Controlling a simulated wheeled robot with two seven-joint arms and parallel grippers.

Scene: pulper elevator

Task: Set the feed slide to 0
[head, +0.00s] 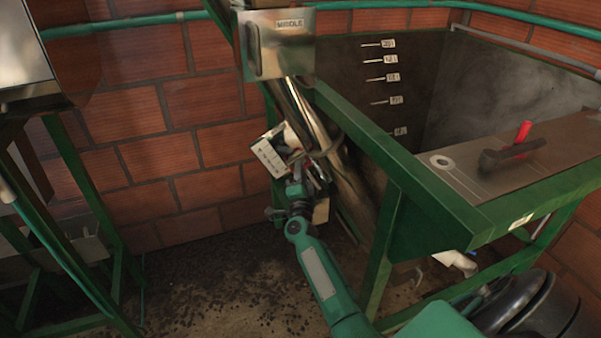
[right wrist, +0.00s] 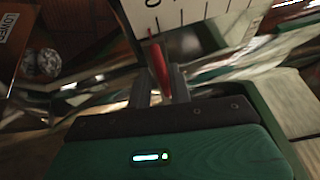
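The feed slide's white scale plate (head: 268,157) shows in the head view on the slanted metal chute. In the right wrist view the scale plate (right wrist: 200,10) has black tick marks and a partly cut-off 0 at its left end. A red handle (right wrist: 160,68) stands below the plate near the 0 end. My right gripper (head: 308,172) is at the slide. In the right wrist view the fingers of my right gripper (right wrist: 161,82) stand on either side of the red handle. I cannot tell whether both touch it. My left gripper is out of view.
A metal box marked MIDDLE (head: 280,45) is above the slide. A green-framed tank (head: 420,190) is at right, with a red-handled tool (head: 510,150) on its ledge. A green stand (head: 75,180) is at left. The floor between is open, with scattered dark bits.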

